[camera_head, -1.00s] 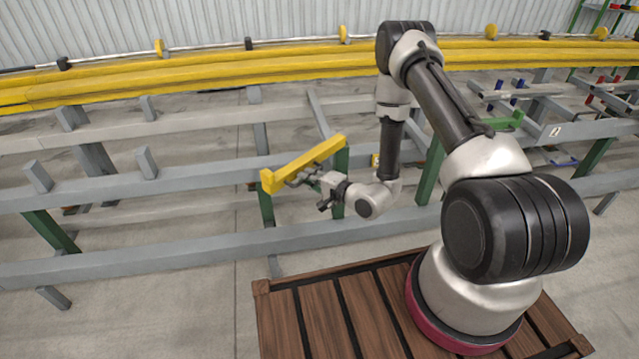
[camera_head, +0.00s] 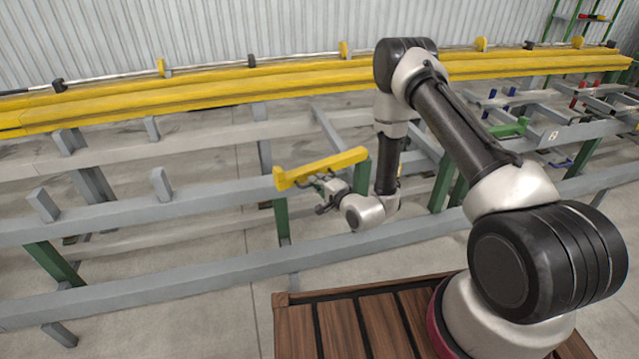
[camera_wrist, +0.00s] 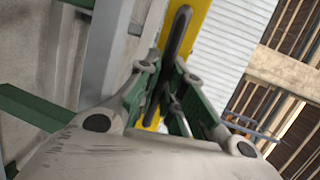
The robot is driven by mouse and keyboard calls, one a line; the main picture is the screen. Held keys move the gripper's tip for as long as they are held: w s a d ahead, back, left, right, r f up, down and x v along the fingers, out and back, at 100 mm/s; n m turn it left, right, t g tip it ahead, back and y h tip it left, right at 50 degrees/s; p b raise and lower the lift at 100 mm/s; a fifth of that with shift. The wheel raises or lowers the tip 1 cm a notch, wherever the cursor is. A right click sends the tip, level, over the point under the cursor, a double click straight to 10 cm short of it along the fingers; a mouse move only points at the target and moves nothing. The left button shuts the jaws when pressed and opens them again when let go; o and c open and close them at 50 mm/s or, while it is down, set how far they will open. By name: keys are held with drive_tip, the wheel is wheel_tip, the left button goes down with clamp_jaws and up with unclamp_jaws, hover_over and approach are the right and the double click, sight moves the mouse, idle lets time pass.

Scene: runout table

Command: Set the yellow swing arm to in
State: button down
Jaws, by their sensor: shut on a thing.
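The yellow swing arm (camera_head: 325,166) is a short yellow beam at mid-height of the rack, beside a green post (camera_head: 360,177). It has a raised lip at its left end. A dark bar handle runs along its near side; in the wrist view the handle (camera_wrist: 178,35) lies in front of the yellow face (camera_wrist: 195,38). My gripper (camera_head: 318,184) is at the arm's near side, and in the wrist view my gripper (camera_wrist: 165,100) has its fingers closed around the handle's lower part. The fingers hide part of the handle.
Grey rails (camera_head: 200,266) of the rack run across in front. Long yellow beams (camera_head: 200,97) lie along the back. A brown slatted deck (camera_head: 335,325) is under my arm's base. Bare concrete floor (camera_head: 160,333) shows at the front left.

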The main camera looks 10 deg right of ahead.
drive_tip(key=c, duration=1.5)
unclamp_jaws()
drive_tip(key=v, duration=1.2)
drive_tip(key=shift+d, duration=0.1)
